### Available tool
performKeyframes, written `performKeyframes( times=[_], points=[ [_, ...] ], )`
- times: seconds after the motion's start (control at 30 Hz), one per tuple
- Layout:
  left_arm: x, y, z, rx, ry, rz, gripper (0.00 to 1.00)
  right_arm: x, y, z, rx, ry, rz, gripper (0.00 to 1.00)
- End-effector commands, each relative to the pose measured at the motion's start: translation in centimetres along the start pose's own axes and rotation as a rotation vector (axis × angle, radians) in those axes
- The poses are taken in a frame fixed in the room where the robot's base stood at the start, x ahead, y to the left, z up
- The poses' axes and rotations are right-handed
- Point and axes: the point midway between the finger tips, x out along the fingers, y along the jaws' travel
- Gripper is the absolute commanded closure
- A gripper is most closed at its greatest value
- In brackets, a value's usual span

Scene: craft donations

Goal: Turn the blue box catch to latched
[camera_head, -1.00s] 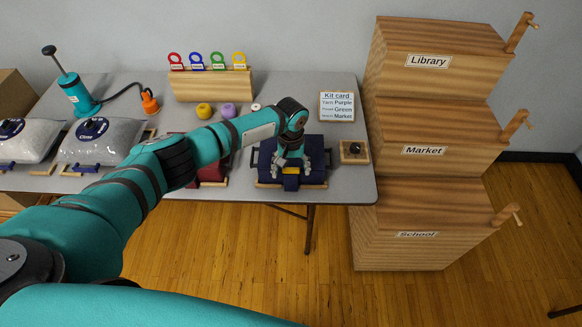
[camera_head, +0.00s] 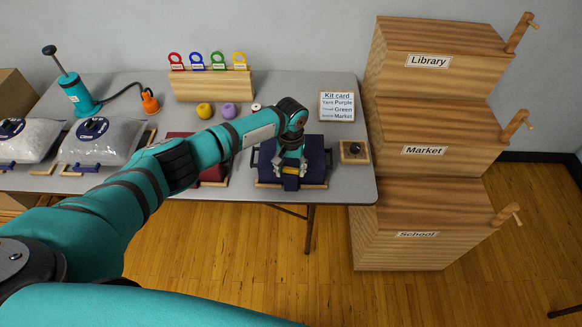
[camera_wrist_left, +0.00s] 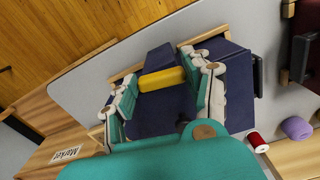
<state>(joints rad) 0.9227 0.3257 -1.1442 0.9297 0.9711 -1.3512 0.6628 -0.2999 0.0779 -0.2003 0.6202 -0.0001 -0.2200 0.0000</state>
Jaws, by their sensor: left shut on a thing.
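The blue box (camera_head: 316,155) sits near the front right of the table, its front edge on a wooden strip. It also shows in the left wrist view (camera_wrist_left: 160,118). Its yellow catch piece (camera_wrist_left: 162,79) lies across the front of the lid, with a blue tab (camera_head: 290,184) below it. My left gripper (camera_head: 290,166) reaches down from above. Its two fingers are shut on the yellow catch, one at each end, as the left wrist view shows. The fingers partly hide the catch in the head view. My right gripper is not in view.
A red box (camera_head: 213,174) stands left of the blue box. A small wooden tray with a black knob (camera_head: 354,151) is close on the right. A kit card (camera_head: 337,105), yellow yarn (camera_head: 204,111) and purple yarn (camera_head: 229,110) lie behind. Labelled wooden crates (camera_head: 440,165) stand right of the table.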

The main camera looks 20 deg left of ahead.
Motion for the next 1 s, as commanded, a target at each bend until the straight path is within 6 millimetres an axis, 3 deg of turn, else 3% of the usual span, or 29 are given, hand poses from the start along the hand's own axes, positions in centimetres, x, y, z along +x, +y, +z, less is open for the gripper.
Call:
performKeyframes(
  times=[1.0],
  points=[
    [0.01, -0.28, -0.21, 0.951, 0.001, 0.002, 0.82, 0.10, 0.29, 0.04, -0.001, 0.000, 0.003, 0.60]
  ],
)
